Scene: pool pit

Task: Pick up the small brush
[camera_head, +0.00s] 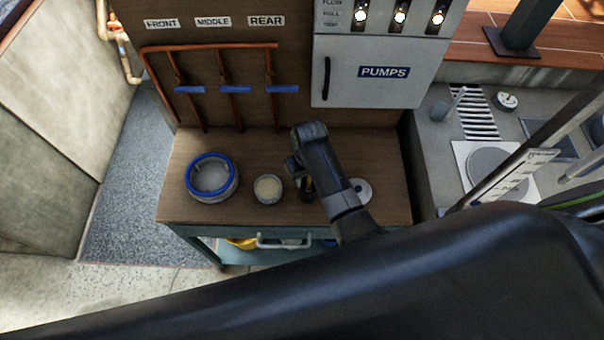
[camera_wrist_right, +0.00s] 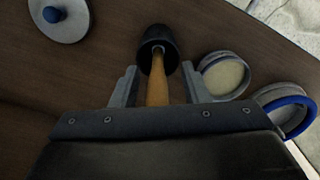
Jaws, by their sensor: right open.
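The small brush shows in the right wrist view as a wooden handle (camera_wrist_right: 157,82) pointing towards the camera, its far end at a dark, round, cup-like piece (camera_wrist_right: 157,38). I cannot tell whether that piece is a holder or the brush's own head. My left gripper is not in view.
On the bench (camera_head: 240,147), a blue-rimmed bowl (camera_head: 190,190) and a small pot of pale contents (camera_head: 268,189) stand left of the gripper. A pale disc with a blue knob (camera_head: 364,192) lies right. Copper pipes with blue handles (camera_head: 235,89) and the pump cabinet (camera_head: 350,90) stand behind.

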